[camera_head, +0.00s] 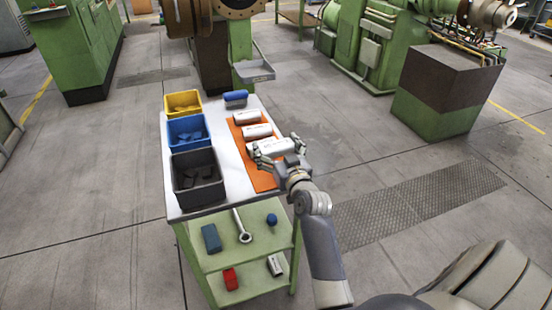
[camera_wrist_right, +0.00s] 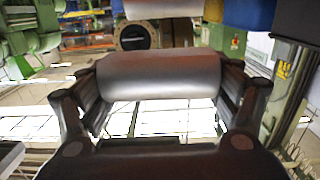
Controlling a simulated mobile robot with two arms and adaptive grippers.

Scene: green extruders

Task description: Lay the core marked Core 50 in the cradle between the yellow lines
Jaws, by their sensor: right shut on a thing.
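Three pale cylindrical cores lie in a row along an orange mat (camera_head: 262,180) on the cart. They are the far core (camera_head: 244,117), the middle core (camera_head: 257,131) and the near core (camera_head: 279,146). Their markings are too small to read, so I cannot tell which is Core 50. My right gripper (camera_head: 277,152) is shut on the near core, at the mat's right edge; in the right wrist view the grey core (camera_wrist_right: 160,75) lies crosswise between the fingers. I cannot make out a cradle with yellow lines. My left gripper is not in view.
Yellow (camera_head: 183,98), blue (camera_head: 187,118) and dark grey (camera_head: 197,157) bins line the cart's left side. A blue roll (camera_head: 236,95) lies at its back edge. A grey tray (camera_head: 254,76) is behind, by a green machine. Tools lie on the lower shelf (camera_head: 240,252).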

